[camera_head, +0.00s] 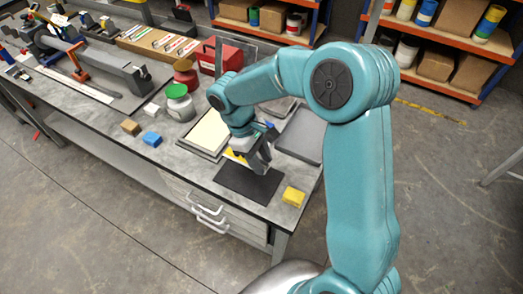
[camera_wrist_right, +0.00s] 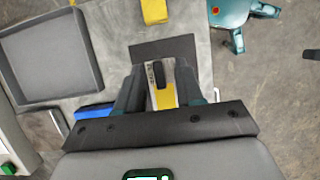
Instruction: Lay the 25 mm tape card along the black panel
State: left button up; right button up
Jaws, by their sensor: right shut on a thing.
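The black panel (camera_head: 248,184) lies flat on the grey bench near its front right corner. In the right wrist view the panel (camera_wrist_right: 150,50) shows beyond my fingertips. My right gripper (camera_head: 258,163) is over the back edge of the panel. In the wrist view the right gripper (camera_wrist_right: 160,88) is shut on a pale card with a yellow part and a dark slot, the tape card (camera_wrist_right: 163,99). The card overlaps the near edge of the panel in that view. I cannot tell whether it touches the panel. My left gripper is not in view.
A yellow block (camera_head: 293,196) sits right of the panel. A grey tray (camera_head: 303,137) and a pale-filled tray (camera_head: 205,133) lie behind. Blue (camera_head: 152,138) and tan (camera_head: 130,127) blocks and a green-lidded jar (camera_head: 180,105) stand left. Bare bench lies left of the panel.

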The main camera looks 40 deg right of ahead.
jog(key=shift+s+d+f, duration=0.1)
jog(key=shift+s+f, duration=0.05)
jog(key=shift+f, duration=0.05)
jog(key=shift+w+a+f+b, duration=0.2)
jog(key=shift+f+b, duration=0.4)
jog(key=shift+b, duration=0.05)
jog(key=f+b, duration=0.2)
jog(key=f, duration=0.1)
jog(key=shift+s+d+f+b, duration=0.15)
jog(key=shift+s+f+b, duration=0.05)
jog(key=shift+b, duration=0.2)
jog(key=shift+w+f+b, duration=0.1)
jog(key=shift+f+b, duration=0.35)
jog(key=shift+f, duration=0.35)
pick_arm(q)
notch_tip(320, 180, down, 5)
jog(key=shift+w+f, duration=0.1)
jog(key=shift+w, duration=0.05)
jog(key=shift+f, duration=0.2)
pick_arm(e)
jog(key=shift+f, duration=0.3)
